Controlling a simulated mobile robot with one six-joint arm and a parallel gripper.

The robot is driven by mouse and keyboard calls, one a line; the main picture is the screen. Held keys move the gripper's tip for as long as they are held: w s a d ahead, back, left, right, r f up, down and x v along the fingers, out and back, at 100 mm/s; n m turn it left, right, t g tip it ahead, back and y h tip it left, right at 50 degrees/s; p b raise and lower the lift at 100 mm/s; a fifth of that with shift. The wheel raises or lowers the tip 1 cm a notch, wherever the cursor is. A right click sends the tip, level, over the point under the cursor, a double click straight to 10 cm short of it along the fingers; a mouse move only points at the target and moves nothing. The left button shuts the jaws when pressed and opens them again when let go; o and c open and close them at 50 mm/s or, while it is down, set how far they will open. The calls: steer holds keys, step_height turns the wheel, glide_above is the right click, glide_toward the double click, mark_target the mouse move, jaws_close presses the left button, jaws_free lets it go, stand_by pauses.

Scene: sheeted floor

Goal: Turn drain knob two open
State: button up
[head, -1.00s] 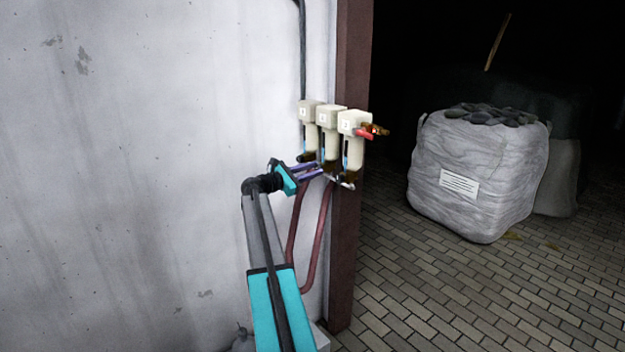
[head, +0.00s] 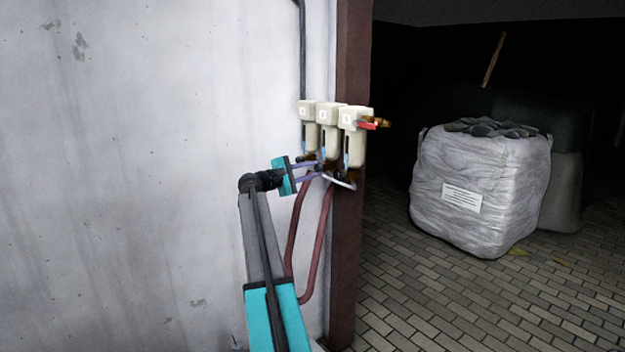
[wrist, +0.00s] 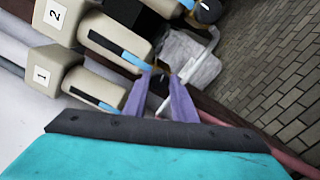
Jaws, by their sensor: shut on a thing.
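Three cream filter units hang in a row on the wall by the brown post. In the wrist view the unit labelled 2 (wrist: 104,35) is at upper left, and the unit labelled 1 (wrist: 70,75) is below it. The middle unit also shows in the head view (head: 328,118). Dark drain knobs sit at the bottoms of the units. My gripper (wrist: 160,80) has its purple fingers closed in around the dark drain knob two (wrist: 158,84) under unit 2. The fingers hide most of that knob. In the head view my gripper (head: 318,171) reaches in below the units from the left.
A red-handled brass valve (head: 370,124) sticks out to the right of the third unit. A pale tube (head: 340,183) and reddish hoses (head: 318,245) run below the units. A large wrapped bag (head: 475,195) stands on the brick floor beyond the post.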

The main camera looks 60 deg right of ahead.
steer(key=shift+f+m+b, duration=0.15)
steer(key=shift+m+b, duration=0.95)
steer(key=o, duration=1)
steer(key=shift+o, duration=0.2)
steer(key=shift+a, duration=0.1)
steer(key=b+v, duration=0.1)
steer(key=v, duration=1.2)
steer(key=shift+w+a, duration=0.2)
steer(key=shift+a, duration=0.1)
